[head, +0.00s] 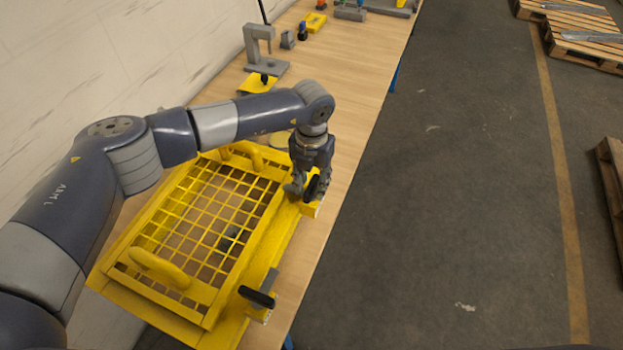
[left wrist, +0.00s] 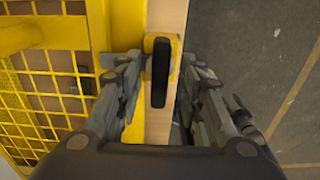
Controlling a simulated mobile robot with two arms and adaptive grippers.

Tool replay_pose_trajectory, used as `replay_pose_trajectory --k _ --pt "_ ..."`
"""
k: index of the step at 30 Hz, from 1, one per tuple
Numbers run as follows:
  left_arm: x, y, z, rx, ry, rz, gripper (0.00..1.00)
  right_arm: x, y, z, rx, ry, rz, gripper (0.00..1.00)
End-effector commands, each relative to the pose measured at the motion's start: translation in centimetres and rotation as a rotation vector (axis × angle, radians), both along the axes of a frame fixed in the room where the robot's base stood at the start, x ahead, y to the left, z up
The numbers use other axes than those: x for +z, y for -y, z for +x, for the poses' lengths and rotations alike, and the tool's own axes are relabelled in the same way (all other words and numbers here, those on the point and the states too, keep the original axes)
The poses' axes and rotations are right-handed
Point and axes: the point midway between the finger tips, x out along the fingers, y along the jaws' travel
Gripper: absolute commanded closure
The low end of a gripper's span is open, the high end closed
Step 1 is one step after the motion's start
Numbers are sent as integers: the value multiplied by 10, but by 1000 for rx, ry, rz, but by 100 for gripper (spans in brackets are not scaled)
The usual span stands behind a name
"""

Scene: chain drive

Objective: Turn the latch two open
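The yellow guard (head: 215,225) with its grid lies on the workbench. Two latches with black handles sit along its right side. The far latch (head: 312,188) is at my left gripper (head: 310,190). The near latch (head: 257,297) stands free, its handle lying crosswise to the guard's edge. In the left wrist view, the far latch's black handle (left wrist: 160,72) stands between the two fingers of my left gripper (left wrist: 160,78), on a yellow base. The fingers are apart, with a visible gap at the right; contact on the left is unclear. My right gripper is not in view.
The guard has two yellow handles, a near one (head: 160,268) and a far one. A grey stand (head: 262,50) and small parts are farther back on the bench (head: 350,70). The floor right of the bench is clear near it; pallets (head: 580,35) lie beyond.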

Motion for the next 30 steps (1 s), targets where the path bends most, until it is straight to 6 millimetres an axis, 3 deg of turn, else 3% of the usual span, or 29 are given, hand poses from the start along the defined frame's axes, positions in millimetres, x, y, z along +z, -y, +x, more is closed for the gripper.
replay_pose_trajectory --k 11,12,16,17,30 --pt "-9 0 0 0 0 1 65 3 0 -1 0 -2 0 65" --pt "-9 0 0 0 0 1 67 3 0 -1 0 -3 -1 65" --pt "-9 0 0 0 0 1 97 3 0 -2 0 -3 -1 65" --pt "-9 0 0 0 0 1 100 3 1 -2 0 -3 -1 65" --pt "-12 0 0 -47 1 1 100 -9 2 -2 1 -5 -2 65"
